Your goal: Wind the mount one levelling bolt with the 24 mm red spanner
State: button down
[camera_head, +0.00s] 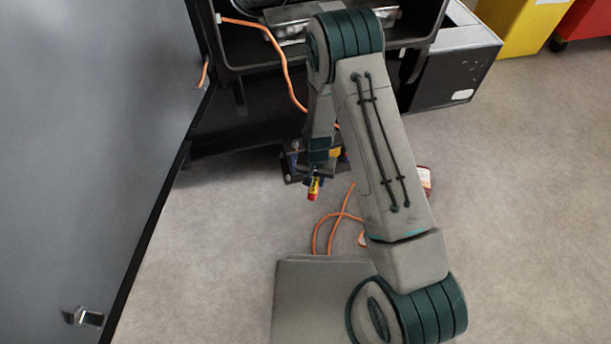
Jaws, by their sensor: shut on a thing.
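My gripper (318,160) points down in the middle of the head view, below the black genset frame and over a small dark tool holder (293,166). It is shut on a slim tool, but the fingers and my arm hide most of the grip. A small red-and-yellow piece (314,188) shows just below the fingers. It may be part of the red spanner; its jaw and size marking cannot be made out. The mount one levelling bolt cannot be picked out; my arm covers part of the genset (235,62).
A large grey door panel (90,130) stands at the left. Orange cable (285,72) hangs from the genset, and more orange cable (318,232) loops on the floor. A grey-and-black box (455,70) stands at the right. Yellow (512,25) and red (590,22) units stand behind. The right floor is clear.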

jog(key=w+d+n, duration=0.2)
jog(key=d+n, duration=0.3)
jog(key=d, duration=0.3)
jog(key=w+d+n, duration=0.2)
jog(key=d+n, duration=0.2)
jog(key=d, duration=0.5)
jog(key=w+d+n, duration=0.7)
jog(key=w, duration=0.3)
jog(key=shift+w+d+p, duration=0.2)
jog(key=shift+d+p, duration=0.1)
jog(key=shift+w+a+f, duration=0.1)
jog(key=shift+w+a, duration=0.05)
jog(key=shift+f+b, duration=0.25)
jog(key=shift+b, duration=0.05)
jog(key=shift+f+b, duration=0.55)
jog(key=shift+f, duration=0.25)
